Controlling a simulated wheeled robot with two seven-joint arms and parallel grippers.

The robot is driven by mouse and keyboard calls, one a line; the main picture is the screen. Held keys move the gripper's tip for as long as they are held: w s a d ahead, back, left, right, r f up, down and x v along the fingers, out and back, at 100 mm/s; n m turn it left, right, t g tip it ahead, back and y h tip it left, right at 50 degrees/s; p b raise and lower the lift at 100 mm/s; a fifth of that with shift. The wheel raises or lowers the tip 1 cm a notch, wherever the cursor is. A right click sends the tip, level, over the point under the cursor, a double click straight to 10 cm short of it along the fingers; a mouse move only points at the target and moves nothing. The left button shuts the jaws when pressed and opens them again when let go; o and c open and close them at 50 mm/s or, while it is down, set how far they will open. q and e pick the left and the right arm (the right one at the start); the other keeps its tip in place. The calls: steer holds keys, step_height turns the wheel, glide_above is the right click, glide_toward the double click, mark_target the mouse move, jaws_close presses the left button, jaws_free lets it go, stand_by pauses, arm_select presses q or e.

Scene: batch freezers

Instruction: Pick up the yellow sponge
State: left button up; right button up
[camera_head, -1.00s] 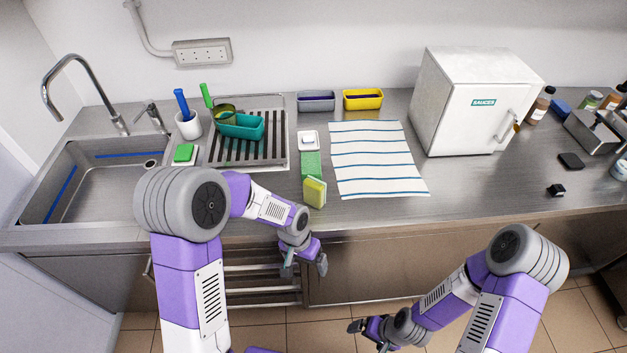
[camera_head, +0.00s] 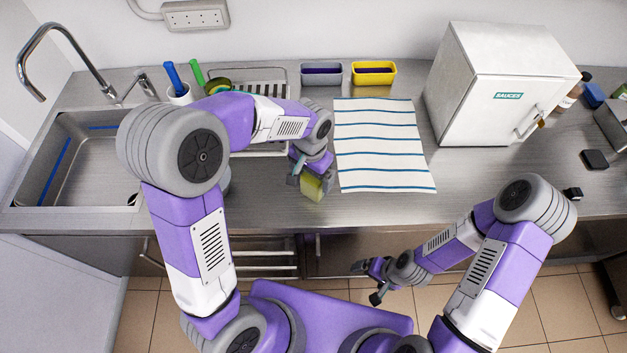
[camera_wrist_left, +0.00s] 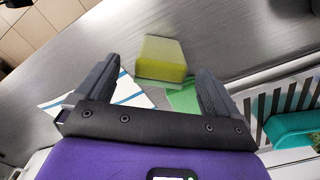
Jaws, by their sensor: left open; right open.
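The yellow sponge (camera_head: 312,187), with a green layer on one side, stands on the steel counter near its front edge. My left gripper (camera_head: 310,180) is over it, and its fingers partly hide it in the head view. In the left wrist view the sponge (camera_wrist_left: 162,60) shows between and just beyond the tips of the open left fingers (camera_wrist_left: 158,85). I cannot tell whether any finger touches it. My right gripper (camera_head: 372,282) is open and empty, low in front of the counter.
A striped towel (camera_head: 382,150) lies right of the sponge. A grey bin (camera_head: 321,74) and a yellow bin (camera_head: 373,74) stand at the back, a white sauces box (camera_head: 490,90) at right. The sink (camera_head: 85,165) is at left.

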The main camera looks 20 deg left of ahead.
arm_select(q)
steer(key=f, duration=0.5)
steer(key=shift+w+f+b, duration=0.1)
steer(key=shift+w+b, duration=0.2)
steer(key=shift+c, duration=0.4)
steer(key=c, duration=0.9)
